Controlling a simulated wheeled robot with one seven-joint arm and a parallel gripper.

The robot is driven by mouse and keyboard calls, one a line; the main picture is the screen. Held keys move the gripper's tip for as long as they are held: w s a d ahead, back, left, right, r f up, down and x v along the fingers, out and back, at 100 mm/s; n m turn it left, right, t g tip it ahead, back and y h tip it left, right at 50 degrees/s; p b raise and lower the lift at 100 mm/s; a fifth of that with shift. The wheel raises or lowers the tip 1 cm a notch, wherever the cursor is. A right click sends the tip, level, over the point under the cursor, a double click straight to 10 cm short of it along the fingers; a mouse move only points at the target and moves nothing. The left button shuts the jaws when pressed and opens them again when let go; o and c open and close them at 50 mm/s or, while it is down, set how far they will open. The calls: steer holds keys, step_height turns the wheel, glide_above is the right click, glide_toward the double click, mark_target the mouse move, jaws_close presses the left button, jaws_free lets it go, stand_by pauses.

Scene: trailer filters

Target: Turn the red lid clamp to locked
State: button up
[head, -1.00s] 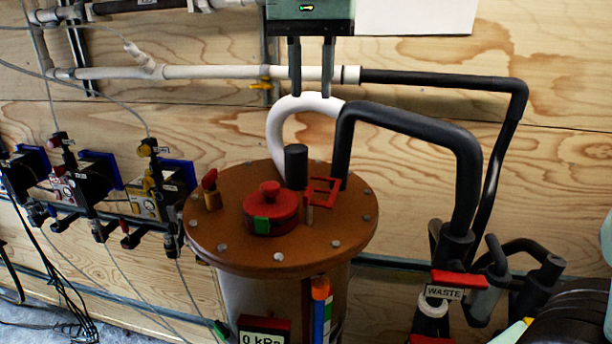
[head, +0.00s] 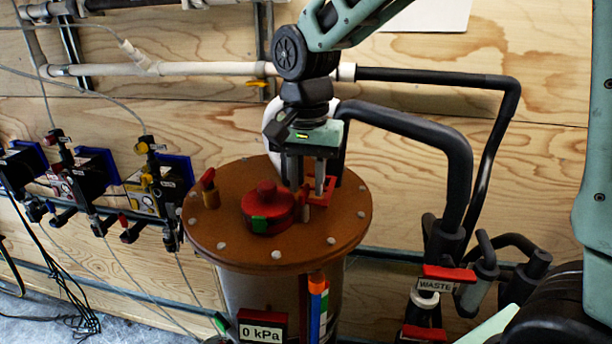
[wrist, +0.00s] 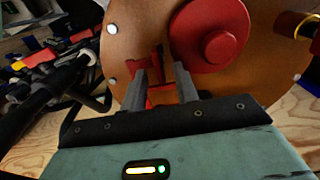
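The round brown lid (head: 230,245) tops a metal vessel. On it sits a red round cap (head: 268,208) with a green patch. Right of the cap is a red bracket-like piece (head: 325,198), which looks like the lid clamp; a short tan post stands by it. My gripper (head: 308,190) points down at this piece, its two fingers apart. In the wrist view the fingers (wrist: 160,75) stand either side of part of the red clamp (wrist: 157,62), with the cap (wrist: 212,35) right beside them. The fingers partly hide the clamp; I cannot tell whether they touch it.
A small red-handled brass valve (head: 209,187) stands on the lid's left. A black hose (head: 440,140) rises behind and bends down at the right. A 0 kPa gauge (head: 262,328) is on the vessel's front. Valves labelled WASTE (head: 440,285) are at right.

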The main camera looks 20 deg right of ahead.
steer(key=shift+f, duration=0.15)
jaws_close()
steer(key=shift+n, duration=0.3)
steer(key=n, duration=0.3)
steer(key=shift+w+a+p, duration=0.1)
steer(key=shift+a+p, duration=0.05)
steer(key=shift+p, duration=0.15)
steer(key=n, duration=0.4)
steer(key=shift+a+n+p, duration=0.15)
steer(key=shift+n+p, duration=0.2)
steer(key=shift+n, duration=0.05)
steer(key=n, duration=0.3)
steer(key=n+p, duration=0.1)
steer(key=n, duration=0.1)
steer(key=shift+a+n, duration=0.25)
steer(key=shift+n, duration=0.05)
steer(key=n+p, duration=0.1)
steer(key=n, duration=0.4)
steer(key=shift+a+n+p, duration=0.15)
steer(key=shift+n+p, duration=0.15)
steer(key=shift+p, duration=0.1)
